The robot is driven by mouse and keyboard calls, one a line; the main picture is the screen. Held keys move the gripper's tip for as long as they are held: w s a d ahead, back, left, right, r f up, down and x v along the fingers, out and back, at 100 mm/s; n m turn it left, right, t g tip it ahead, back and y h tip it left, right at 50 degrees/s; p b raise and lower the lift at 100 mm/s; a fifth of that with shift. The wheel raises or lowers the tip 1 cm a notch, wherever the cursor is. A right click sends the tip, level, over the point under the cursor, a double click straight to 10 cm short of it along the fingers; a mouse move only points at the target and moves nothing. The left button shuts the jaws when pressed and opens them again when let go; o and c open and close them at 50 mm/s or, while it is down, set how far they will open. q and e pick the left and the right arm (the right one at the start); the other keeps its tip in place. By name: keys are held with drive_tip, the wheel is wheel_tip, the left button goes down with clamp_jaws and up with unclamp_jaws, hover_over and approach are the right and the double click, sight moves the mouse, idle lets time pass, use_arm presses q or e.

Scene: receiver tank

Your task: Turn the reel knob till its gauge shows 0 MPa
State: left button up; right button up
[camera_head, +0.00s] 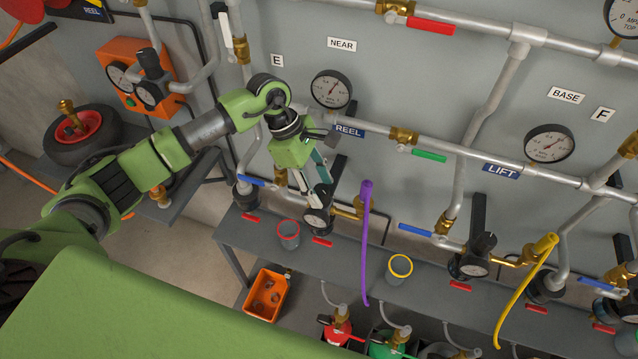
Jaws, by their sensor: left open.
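The REEL label (348,131) is on the pipe in the middle of the wall panel. Below it stands a black regulator with a small round gauge (317,222). Its dark knob (320,198) is partly hidden by my left gripper. The gauge is too small to read. My left gripper (313,188) is open and points down at the knob, with its fingertips close around or just above it. I cannot tell whether they touch it. My right gripper is not in view.
A purple hose (366,240) hangs just right of the regulator. A red-rimmed cup (288,234) and yellow-rimmed cup (400,268) stand on the grey bench. A larger gauge (331,89) is above. Another regulator (474,267) and a yellow hose (525,290) are further right.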

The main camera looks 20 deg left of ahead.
use_arm(q)
drive_tip(key=shift+c, duration=1.4)
drive_tip(key=c, duration=0.8)
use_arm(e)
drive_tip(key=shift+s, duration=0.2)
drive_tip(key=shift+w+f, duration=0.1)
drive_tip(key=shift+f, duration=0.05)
